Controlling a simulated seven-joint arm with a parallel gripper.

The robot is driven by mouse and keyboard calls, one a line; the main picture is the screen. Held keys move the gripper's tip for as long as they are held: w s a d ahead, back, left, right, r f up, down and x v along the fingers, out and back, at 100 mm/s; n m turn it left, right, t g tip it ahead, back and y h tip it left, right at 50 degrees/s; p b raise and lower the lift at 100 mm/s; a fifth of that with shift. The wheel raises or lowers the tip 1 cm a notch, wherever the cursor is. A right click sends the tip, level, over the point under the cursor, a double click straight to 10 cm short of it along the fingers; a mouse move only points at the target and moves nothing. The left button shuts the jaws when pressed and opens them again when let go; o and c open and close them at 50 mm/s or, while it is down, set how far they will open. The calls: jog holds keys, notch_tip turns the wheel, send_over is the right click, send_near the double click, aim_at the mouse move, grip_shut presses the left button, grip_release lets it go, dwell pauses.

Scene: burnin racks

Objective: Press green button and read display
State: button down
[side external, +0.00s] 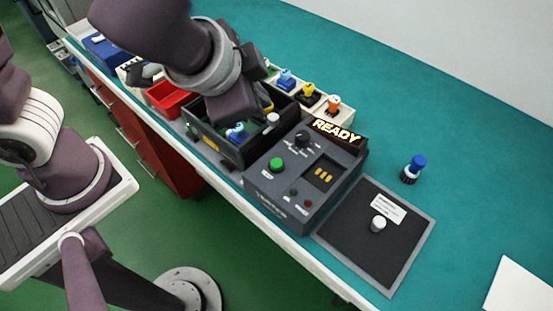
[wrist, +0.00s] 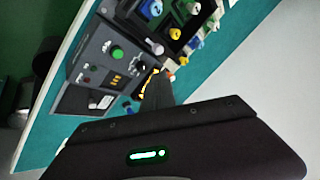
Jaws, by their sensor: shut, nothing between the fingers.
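The dark grey test box (side external: 285,197) stands on the teal bench. Its round green button (side external: 277,164) is on the top panel at the left, uncovered. The button also shows in the wrist view (wrist: 117,53). The display (side external: 338,131) at the back edge of the box reads "READY" in the side view. My gripper (wrist: 158,88) is shut and empty, its tip in front of the box's display edge in the wrist view. In the side view my wrist is over the black bin, left of and behind the button, and my fingertips cannot be made out.
The black bin (side external: 203,147) holds a blue-topped part, with a red bin (side external: 166,98) beyond it. Several coloured parts stand in trays behind. Right of the box lies a dark mat (side external: 375,255) with a white-capped part (side external: 378,224). A blue-capped part (side external: 414,166) stands behind it.

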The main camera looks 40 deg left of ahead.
aim_at(275, 165)
jog(key=d, duration=0.1)
jog(key=d+f, duration=0.1)
jog(key=d+m, duration=0.1)
jog(key=shift+w+d+f+h, duration=0.1)
jog(key=shift+f+h, duration=0.15)
jog(key=shift+h, duration=0.05)
jog(key=shift+f, duration=4.4)
jog(key=shift+f, duration=0.15)
jog(key=shift+f, duration=0.25)
jog(key=shift+f, duration=0.4)
jog(key=shift+r, duration=0.85)
